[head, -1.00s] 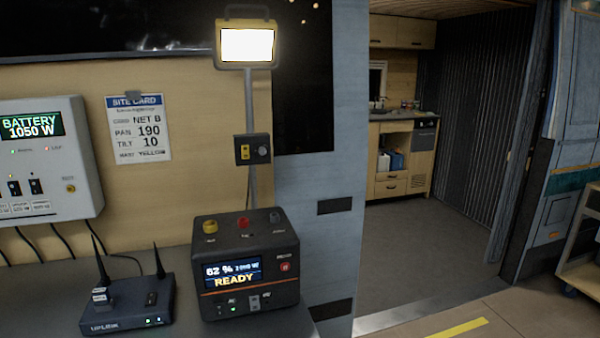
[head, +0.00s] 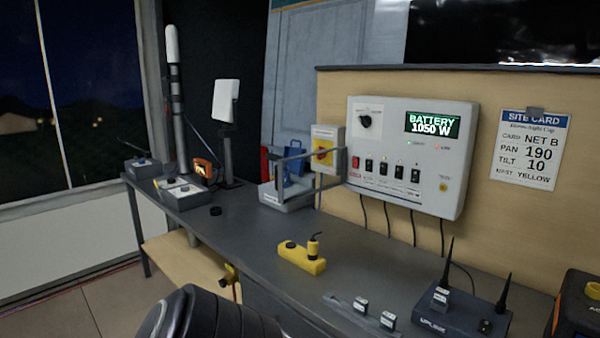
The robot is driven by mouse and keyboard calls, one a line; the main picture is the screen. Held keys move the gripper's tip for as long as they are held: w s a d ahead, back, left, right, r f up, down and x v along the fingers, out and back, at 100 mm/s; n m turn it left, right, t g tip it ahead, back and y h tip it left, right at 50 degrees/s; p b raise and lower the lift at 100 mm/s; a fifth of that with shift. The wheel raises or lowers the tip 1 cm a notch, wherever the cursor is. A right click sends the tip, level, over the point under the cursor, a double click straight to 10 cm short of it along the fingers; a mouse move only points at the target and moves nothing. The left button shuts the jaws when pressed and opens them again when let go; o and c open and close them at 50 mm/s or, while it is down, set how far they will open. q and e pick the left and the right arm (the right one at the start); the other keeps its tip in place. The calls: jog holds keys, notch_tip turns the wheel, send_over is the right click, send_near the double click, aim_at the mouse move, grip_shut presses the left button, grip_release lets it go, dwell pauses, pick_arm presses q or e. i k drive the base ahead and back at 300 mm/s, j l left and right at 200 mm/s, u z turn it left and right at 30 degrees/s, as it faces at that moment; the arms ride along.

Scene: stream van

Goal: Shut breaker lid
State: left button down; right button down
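The breaker panel (head: 432,178) is a light grey wall box with a green "BATTERY 1050 W" screen, a black rotary knob (head: 365,121) and a row of several switches, one of them red. A thin grey frame (head: 312,186), which looks like the breaker lid, sticks out from the panel's lower left, swung away from the switches. The switches are uncovered. A dark rounded part of my own arm shows at the bottom left of the head view. Neither gripper's fingers are in view.
A yellow device (head: 301,257) and small grey blocks (head: 361,305) lie on the dark bench. A router (head: 452,310) with antennas stands at the right. A yellow-and-red switch box (head: 325,148) is left of the panel. A grey tray (head: 287,200) sits behind. Bench below the panel is mostly clear.

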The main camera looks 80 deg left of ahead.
aim_at(279, 168)
jog(key=k+j+u, duration=0.1)
jog(key=j, duration=0.4)
jog(key=k+j, duration=0.25)
jog(key=j, duration=0.3)
jog(key=k+j+u, duration=0.15)
jog(key=j, duration=0.35)
jog(key=k+j, duration=0.15)
jog(key=j, duration=0.4)
jog(key=k+j+u, duration=0.15)
jog(key=j, duration=0.4)
jog(key=k+j+u, duration=0.1)
jog(key=j, duration=0.45)
jog(key=k+j, duration=0.1)
jog(key=j, duration=0.5)
jog(key=l, duration=0.15)
jog(key=i+u, duration=0.05)
